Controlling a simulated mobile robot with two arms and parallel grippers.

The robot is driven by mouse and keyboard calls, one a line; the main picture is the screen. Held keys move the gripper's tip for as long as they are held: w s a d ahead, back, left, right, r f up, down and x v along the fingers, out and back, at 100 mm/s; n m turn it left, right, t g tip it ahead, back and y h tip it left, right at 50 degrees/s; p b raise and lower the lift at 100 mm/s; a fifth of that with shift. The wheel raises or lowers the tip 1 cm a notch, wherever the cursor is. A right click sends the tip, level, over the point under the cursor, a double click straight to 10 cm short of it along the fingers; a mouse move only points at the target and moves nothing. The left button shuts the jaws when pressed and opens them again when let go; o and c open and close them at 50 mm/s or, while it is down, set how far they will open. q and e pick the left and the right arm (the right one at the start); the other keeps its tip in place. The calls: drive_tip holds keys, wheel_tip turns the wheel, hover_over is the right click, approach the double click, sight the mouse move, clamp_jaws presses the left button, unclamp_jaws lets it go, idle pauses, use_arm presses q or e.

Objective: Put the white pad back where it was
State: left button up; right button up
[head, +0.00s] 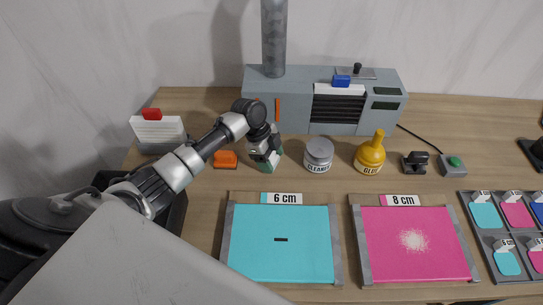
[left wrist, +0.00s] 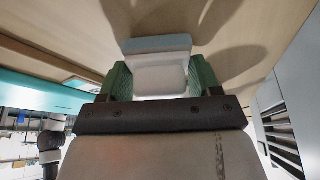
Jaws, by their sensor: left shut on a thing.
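My left gripper (head: 268,160) is at the back left of the table, in front of the grey machine, fingers pointing down. In the left wrist view its green fingers (left wrist: 160,82) are shut on a white pad (left wrist: 160,72) with a pale grey-blue face. The pad is held over the wooden table. In the head view the pad is mostly hidden by the gripper. My right gripper is in neither view.
An orange block (head: 225,159) lies left of the gripper, and the cleaner jar (head: 319,155) stands to its right. The grey machine (head: 262,98) is behind. A white block with a red top (head: 157,130) stands far left. The cyan sheet (head: 280,258) lies in front.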

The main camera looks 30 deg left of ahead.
use_arm(q)
drive_tip(key=shift+f, duration=0.15)
drive_tip(key=o, duration=0.9)
drive_tip(key=b+v, duration=0.1)
drive_tip(key=v, duration=1.1)
drive_tip(key=shift+r, duration=0.25)
